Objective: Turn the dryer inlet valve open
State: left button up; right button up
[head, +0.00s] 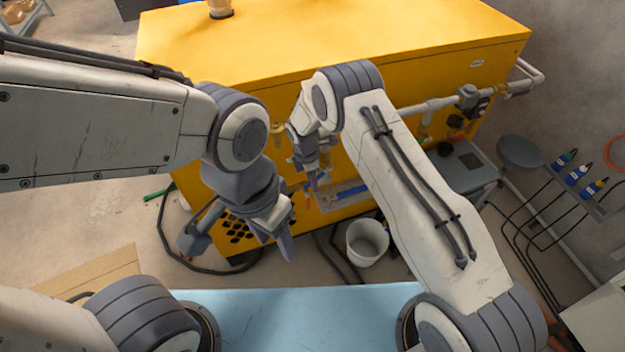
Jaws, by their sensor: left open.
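A large yellow cabinet (330,30) fills the upper middle of the head view. A pale pipe (432,104) with a dark fitting (468,97) runs along its right front; I cannot tell whether this is the dryer inlet valve. Small orange-red parts (306,196) show low on the front, partly behind my grippers. My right gripper (318,180) is in front of the cabinet face, fingers downward; its jaw state is unclear. My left gripper (277,232) is lower and closer to me, open, with nothing visible in it.
A white bucket (367,242) stands on the floor before the cabinet. Dark hoses lie around it. A light blue surface (290,315) is at the bottom. A grey stool (520,152) and a rack with blue-capped bottles (578,175) stand at right. Floor at left is mostly clear.

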aim_at(308, 183)
notch_tip(308, 183, up, 10)
jog(key=a+b, duration=0.1)
jog(key=shift+s+r, duration=0.2)
jog(key=shift+s, duration=0.05)
jog(key=shift+a, duration=0.1)
